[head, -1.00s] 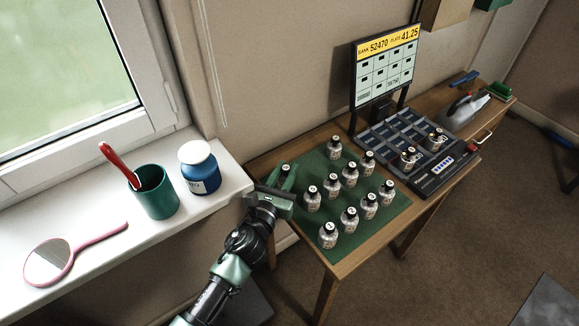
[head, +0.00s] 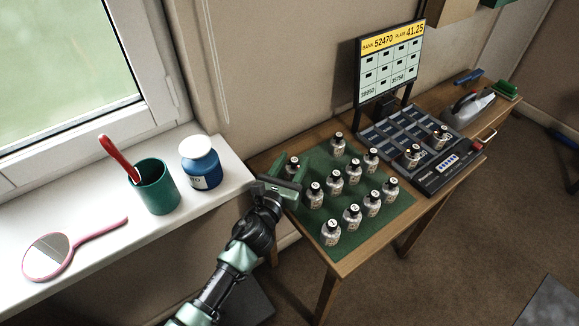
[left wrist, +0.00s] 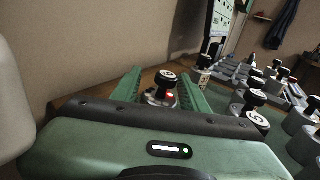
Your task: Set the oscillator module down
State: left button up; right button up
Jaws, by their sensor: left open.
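Several oscillator modules, clear bottle-like bodies with black knobs and white numbered tops, stand on the green mat (head: 318,161). One oscillator module (head: 292,166) stands upright at the mat's back left corner, just beyond my left gripper (head: 282,177). In the left wrist view this module (left wrist: 161,90) shows between the two green fingers, with gaps on both sides; its lower part is hidden by the gripper's body. My left gripper is open. The fingers are low, near the mat's level. My right gripper is in neither view.
The other modules stand close by on the right. A rack (head: 405,140) with two modules and a display screen (head: 390,62) stand farther right. The windowsill at left holds a green cup (head: 156,190), a blue jar (head: 201,168) and a pink mirror (head: 48,257).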

pick_arm(q)
jog(key=v, duration=1.2)
jog(key=shift+a, duration=0.1)
